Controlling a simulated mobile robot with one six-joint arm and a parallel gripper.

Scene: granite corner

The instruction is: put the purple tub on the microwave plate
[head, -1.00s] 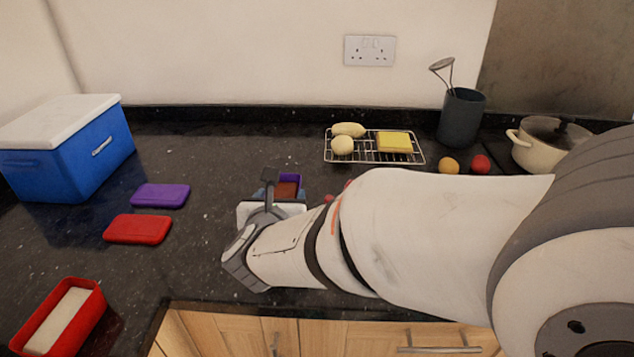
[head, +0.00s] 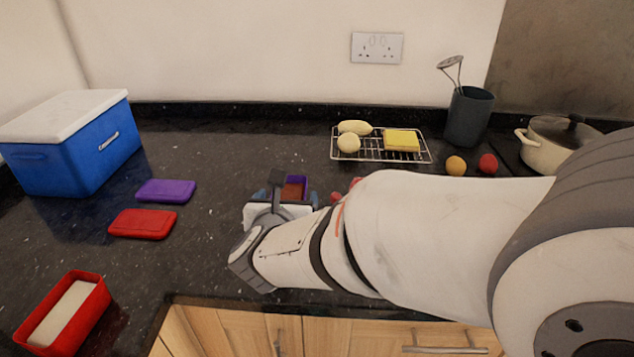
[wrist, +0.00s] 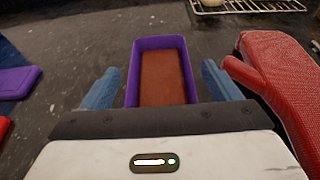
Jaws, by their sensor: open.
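The purple tub (wrist: 161,75) holds something reddish-brown and stands on the dark worktop. It also shows in the head view (head: 295,187), partly hidden behind my gripper. My gripper (wrist: 158,88) is open, with one blue-grey finger on each side of the tub. A gap shows between each finger and the tub's walls. In the head view my gripper (head: 284,200) is low over the worktop at the tub. I see no microwave plate in either view.
A red mitt-like thing (wrist: 280,90) lies close to the right finger. A wire rack (head: 381,155) with food stands behind. Purple (head: 166,190) and red (head: 143,223) lids, a red tub (head: 65,315) and a blue cool box (head: 80,145) are at left. A cream pot (head: 545,150) stands at right.

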